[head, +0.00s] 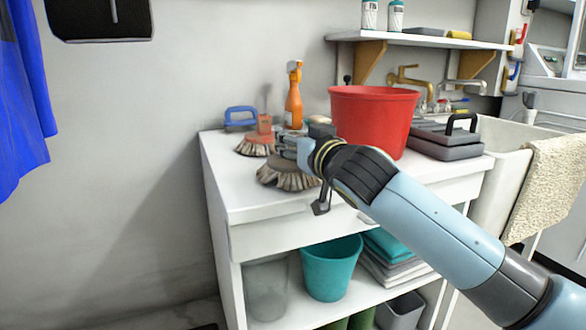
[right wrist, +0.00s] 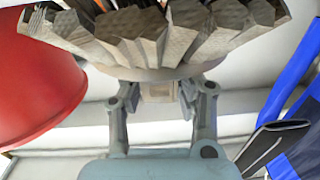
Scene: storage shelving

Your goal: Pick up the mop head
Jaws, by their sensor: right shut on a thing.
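The mop head (head: 286,175) is a round, grey-brown piece with a fringe of thick pale bristles. It is at the left part of the white counter top, and I cannot tell whether it touches the surface. My right gripper (head: 303,148) reaches it from the right and is shut on it. In the right wrist view the bristles of the mop head (right wrist: 160,35) fill the top, and its small block sits between the fingers of my right gripper (right wrist: 162,92). My left gripper is not in view.
A brush with an orange block (head: 256,146) lies just behind the mop head. An orange spray bottle (head: 293,105) and blue-handled tool (head: 240,117) stand behind. A red bucket (head: 372,120) is close on the right. The counter's front left corner (head: 235,200) is clear.

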